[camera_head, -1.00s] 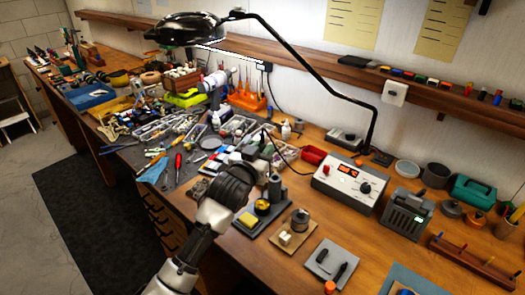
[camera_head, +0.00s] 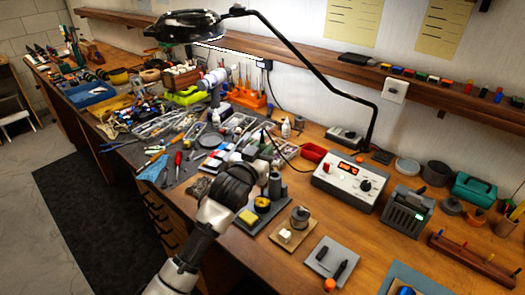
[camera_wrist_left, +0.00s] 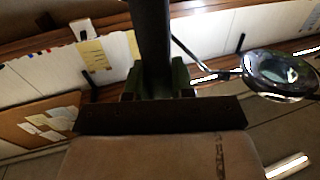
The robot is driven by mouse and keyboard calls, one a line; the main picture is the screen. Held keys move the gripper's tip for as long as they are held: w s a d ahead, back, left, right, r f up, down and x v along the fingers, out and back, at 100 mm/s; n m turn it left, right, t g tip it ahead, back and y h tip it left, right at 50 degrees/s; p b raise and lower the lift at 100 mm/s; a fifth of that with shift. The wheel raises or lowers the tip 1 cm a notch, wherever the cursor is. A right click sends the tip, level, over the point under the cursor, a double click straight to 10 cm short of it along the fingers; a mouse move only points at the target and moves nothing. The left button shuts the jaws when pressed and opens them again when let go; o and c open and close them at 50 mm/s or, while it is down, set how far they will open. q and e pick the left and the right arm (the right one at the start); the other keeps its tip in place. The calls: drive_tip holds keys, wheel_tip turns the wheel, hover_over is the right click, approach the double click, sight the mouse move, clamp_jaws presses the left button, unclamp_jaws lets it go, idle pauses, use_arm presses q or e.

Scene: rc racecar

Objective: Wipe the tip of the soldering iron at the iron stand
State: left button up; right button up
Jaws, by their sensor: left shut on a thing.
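In the head view my left arm reaches up from the bottom, and its black wrist hides most of the left gripper (camera_wrist_left: 158,84). In the left wrist view its green fingers are shut on a thick dark rod, apparently the soldering iron's handle (camera_wrist_left: 150,40). The iron's tip is not visible. The iron stand (camera_head: 268,219) stands just right of my wrist in the head view, with a yellow sponge (camera_head: 248,217) on its base and a dark upright holder (camera_head: 275,186) behind. I cannot tell whether the iron touches the sponge. My right gripper is not seen.
The soldering station (camera_head: 347,183) stands right of the stand, with a cable rising to the left. A small board with a round pot (camera_head: 299,217) and a grey pad (camera_head: 331,255) lie in front. A lamp (camera_head: 187,26) hangs overhead. Trays and tools crowd the bench at left.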

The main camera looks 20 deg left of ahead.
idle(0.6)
use_arm(q)
drive_tip(key=shift+f, duration=0.6)
idle(1.5)
drive_tip(key=shift+f+p, duration=0.1)
drive_tip(key=shift+p, duration=0.25)
idle(2.3)
idle(0.5)
